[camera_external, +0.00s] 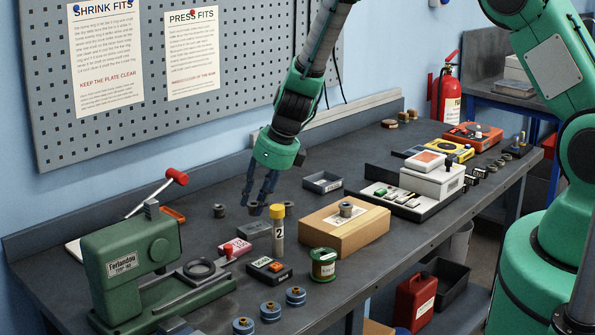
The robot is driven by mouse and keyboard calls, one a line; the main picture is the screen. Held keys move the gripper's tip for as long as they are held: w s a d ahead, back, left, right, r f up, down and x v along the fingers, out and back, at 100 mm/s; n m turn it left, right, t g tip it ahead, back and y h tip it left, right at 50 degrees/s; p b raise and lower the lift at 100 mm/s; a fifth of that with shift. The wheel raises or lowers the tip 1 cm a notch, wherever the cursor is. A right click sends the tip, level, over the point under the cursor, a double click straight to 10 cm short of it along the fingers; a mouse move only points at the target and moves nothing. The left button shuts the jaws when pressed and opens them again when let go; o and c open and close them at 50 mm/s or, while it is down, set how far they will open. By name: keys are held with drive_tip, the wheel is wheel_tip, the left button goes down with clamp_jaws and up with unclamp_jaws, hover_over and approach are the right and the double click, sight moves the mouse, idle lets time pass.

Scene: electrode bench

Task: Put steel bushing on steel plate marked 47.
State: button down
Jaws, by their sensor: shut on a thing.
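My gripper (258,204) points down over the middle of the bench, behind the yellow-capped tube. Its dark fingers are shut on a small dark grey ring-like piece (255,209), which looks like a steel bushing. The fingers partly hide it, and I cannot tell whether it touches the bench. Similar small grey pieces stand to the left (219,211) and right (289,206) of the gripper. Another grey bushing (346,209) sits on a labelled cardboard box (365,232). A flat grey block (254,230) lies just in front of the gripper; no number 47 is readable anywhere.
A tube marked 2 (277,232) stands close in front of my gripper. A green press (130,268) is at the left, a shallow grey tray (322,182) behind the box, and a white scale (432,182) to the right. Blue-grey spools (270,310) line the front edge.

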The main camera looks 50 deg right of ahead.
drive_tip(key=shift+f+b, duration=0.5)
drive_tip(key=shift+f, duration=1.2)
drive_tip(key=shift+f, duration=0.15)
drive_tip(key=c, duration=1.4)
unclamp_jaws()
drive_tip(key=shift+o, duration=0.2)
drive_tip(key=p+v, duration=0.2)
drive_tip(key=v, duration=1)
